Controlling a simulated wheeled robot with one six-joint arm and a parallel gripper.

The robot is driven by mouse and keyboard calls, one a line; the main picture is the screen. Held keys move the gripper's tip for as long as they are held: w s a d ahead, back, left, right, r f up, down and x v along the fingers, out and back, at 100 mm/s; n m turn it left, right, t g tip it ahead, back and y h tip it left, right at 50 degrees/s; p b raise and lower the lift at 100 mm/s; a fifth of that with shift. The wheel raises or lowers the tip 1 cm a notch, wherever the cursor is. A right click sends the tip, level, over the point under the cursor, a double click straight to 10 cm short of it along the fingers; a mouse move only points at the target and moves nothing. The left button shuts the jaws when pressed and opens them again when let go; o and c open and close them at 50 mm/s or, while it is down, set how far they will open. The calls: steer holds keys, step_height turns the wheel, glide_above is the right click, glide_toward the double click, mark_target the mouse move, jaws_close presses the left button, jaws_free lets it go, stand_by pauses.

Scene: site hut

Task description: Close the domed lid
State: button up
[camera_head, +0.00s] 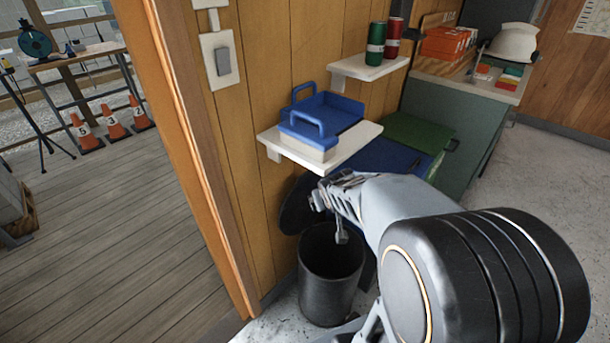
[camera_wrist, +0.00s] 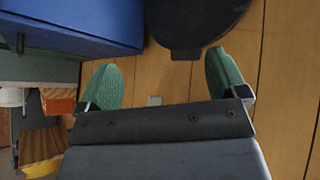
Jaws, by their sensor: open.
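A black round bin (camera_head: 328,285) stands on the floor by the plank wall, and its top looks open. Its dark domed lid (camera_head: 297,207) stands raised behind the bin's rim, close to the wall, partly hidden by my arm. In the wrist view the dark round shape at the top (camera_wrist: 195,22), with a small tab on its edge, appears to be this lid. My gripper (camera_wrist: 166,78) is open, with green finger pads apart and nothing between them. The lid's edge shows beyond the fingers, nearer the right one; contact cannot be told. In the head view my arm reaches above the bin.
Blue (camera_head: 368,157) and green (camera_head: 418,131) lidded containers stand right of the bin, partly behind my arm. A wooden door post (camera_head: 190,150) is at left. Open floor lies at right.

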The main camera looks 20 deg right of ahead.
mark_target(305, 176)
steer(key=shift+o, duration=0.7)
steer(key=w+d+f+n+t+b, duration=0.1)
steer(key=w+d+f+t, duration=0.1)
steer(key=w, duration=0.3)
steer(key=shift+d+t, duration=0.6)
steer(key=shift+d, duration=0.3)
steer(key=w+a+f+n+t+y+b, duration=0.1)
steer(key=w+t+y, duration=0.1)
steer(key=w+y, duration=0.1)
steer(key=w+a+f+n+t+y+b, duration=0.1)
steer(key=w+a+t+y+b, duration=0.1)
steer(key=w, duration=0.4)
steer(key=w+a+f+n+t+y+b, duration=0.1)
steer(key=w+n+t+y, duration=0.1)
steer(key=w+y, duration=0.2)
steer(key=shift+w+a+f+y+b, duration=0.2)
steer(key=shift+w+f+y+b, duration=0.2)
steer(key=shift+w, duration=0.1)
steer(key=c, duration=1.1)
steer(key=shift+c, duration=0.2)
